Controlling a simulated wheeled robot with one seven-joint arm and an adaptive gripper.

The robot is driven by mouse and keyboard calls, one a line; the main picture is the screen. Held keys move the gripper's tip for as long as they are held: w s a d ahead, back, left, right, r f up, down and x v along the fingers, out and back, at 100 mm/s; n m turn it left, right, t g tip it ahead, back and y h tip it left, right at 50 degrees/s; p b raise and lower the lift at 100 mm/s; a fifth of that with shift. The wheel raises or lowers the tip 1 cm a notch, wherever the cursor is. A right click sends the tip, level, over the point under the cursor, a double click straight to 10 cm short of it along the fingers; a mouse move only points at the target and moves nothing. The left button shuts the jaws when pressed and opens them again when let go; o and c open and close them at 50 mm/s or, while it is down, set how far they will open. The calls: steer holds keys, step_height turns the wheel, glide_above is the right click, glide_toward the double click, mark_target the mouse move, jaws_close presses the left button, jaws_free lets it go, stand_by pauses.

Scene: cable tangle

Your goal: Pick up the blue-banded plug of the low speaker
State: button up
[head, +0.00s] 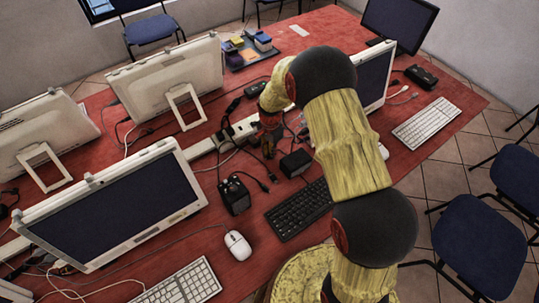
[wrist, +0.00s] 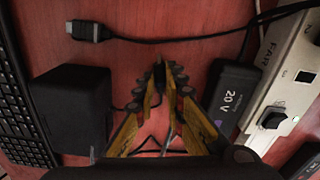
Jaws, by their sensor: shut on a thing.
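My gripper (wrist: 160,78) points down at the red table, its yellow fingers drawn close together on a small dark thing at the tips. The fingers mostly hide this thing, and I see no blue band on it. In the head view my gripper (head: 268,143) is behind a low black box (head: 296,163), which looks like the low speaker. That box (wrist: 70,105) is left of my fingers in the wrist view. A taller black speaker (head: 235,195) stands nearer. A dark plug (wrist: 90,32) with a black cable lies loose beyond my fingertips.
A black 20 V adapter (wrist: 232,95) and a white power strip (wrist: 283,75) lie close right of my fingers in the wrist view. A black keyboard (head: 300,210) lies in front of the low box. Monitors and several loose cables crowd the red table (head: 200,245).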

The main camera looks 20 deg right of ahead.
steer(key=shift+r, duration=0.55)
step_height(320, 180, up, 2)
steer(key=shift+w+r+p, duration=0.1)
steer(key=shift+p, duration=0.55)
steer(key=s+r+p, duration=0.1)
steer(key=s+r, duration=0.4)
steer(key=s, duration=0.2)
steer(key=s+d+r+p, duration=0.1)
steer(key=s+r+p, duration=0.1)
steer(key=s+r, duration=0.2)
steer(key=shift+s+r, duration=0.35)
steer(key=shift+s, duration=1.25)
steer(key=shift+d, duration=0.1)
steer(key=shift+o, duration=0.8)
jaws_close()
